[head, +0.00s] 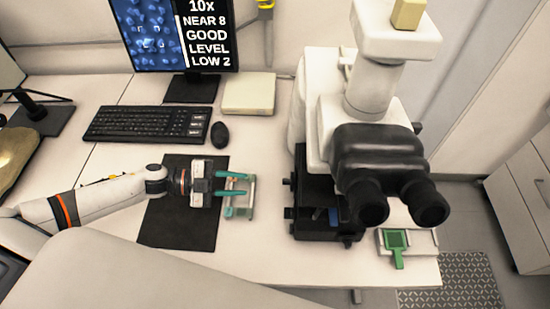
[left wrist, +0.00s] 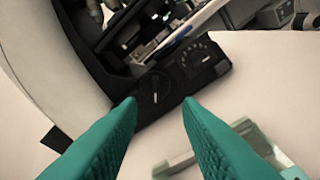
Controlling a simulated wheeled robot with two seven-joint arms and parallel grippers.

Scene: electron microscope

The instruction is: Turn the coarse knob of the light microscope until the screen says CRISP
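The light microscope (head: 325,115) stands on the right of the bench, white with a black binocular head. Two dark knobs show on the left side of its black base, an upper one (head: 287,182) and a lower one (head: 288,212). In the left wrist view, a round dial with a pointer (left wrist: 153,92) and a second marked dial (left wrist: 196,54) lie ahead of the fingers. The screen (head: 207,35) reads 10x, NEAR 8, GOOD, LEVEL, LOW 2. My left gripper (head: 245,184) is open and empty, its teal fingers apart, left of the knobs and not touching them. My right gripper is out of view.
A small clear-walled tray (head: 240,210) is under and beside my left fingers, on the bench by a black mat (head: 185,232). A keyboard (head: 150,123), mouse (head: 220,134) and pale box (head: 249,93) lie behind. A green piece (head: 397,241) sits in a tray at the right.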

